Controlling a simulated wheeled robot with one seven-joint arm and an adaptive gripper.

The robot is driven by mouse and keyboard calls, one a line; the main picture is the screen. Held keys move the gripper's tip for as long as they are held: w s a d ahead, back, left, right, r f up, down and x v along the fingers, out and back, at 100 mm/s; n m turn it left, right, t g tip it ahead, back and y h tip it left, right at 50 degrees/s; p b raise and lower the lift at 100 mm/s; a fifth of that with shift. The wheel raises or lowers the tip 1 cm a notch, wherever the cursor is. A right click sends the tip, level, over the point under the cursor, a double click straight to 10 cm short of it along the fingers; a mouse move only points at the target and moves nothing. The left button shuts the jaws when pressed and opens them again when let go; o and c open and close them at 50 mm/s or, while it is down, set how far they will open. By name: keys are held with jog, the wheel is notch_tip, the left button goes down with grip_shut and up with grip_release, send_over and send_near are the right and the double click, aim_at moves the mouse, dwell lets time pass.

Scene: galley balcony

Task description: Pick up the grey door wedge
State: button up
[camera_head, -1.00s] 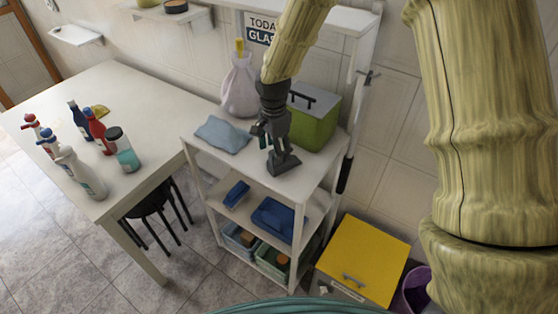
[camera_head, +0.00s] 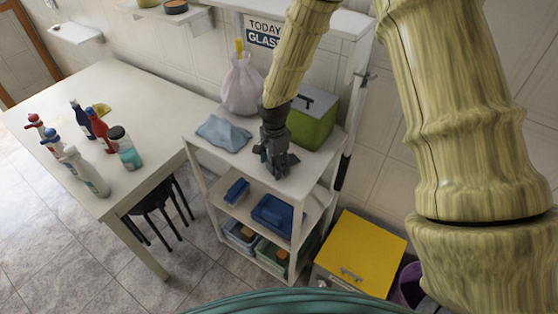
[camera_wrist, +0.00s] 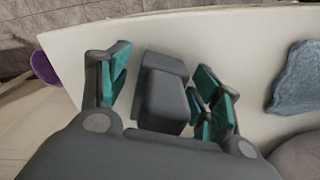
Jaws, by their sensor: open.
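The grey door wedge (camera_wrist: 165,92) lies on the white top shelf of the rack. In the wrist view it sits between the two teal-padded fingers of my gripper (camera_wrist: 163,82). The fingers are open, with a gap on the left side and the right pads close beside the wedge; I cannot tell if they touch. In the head view my gripper (camera_head: 274,158) is down at the shelf top and mostly hides the wedge.
A blue-grey cloth (camera_head: 223,133) lies left of my gripper on the white rack (camera_head: 196,150). A pinkish bag (camera_head: 241,88) and a green box (camera_head: 313,122) stand behind. A yellow-lidded bin (camera_head: 360,252) is at lower right. The table (camera_head: 135,98) with several bottles is left.

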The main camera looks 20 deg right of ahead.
jog(key=c, duration=1.1)
jog(key=shift+c, duration=0.2)
jog(key=shift+r, duration=0.2)
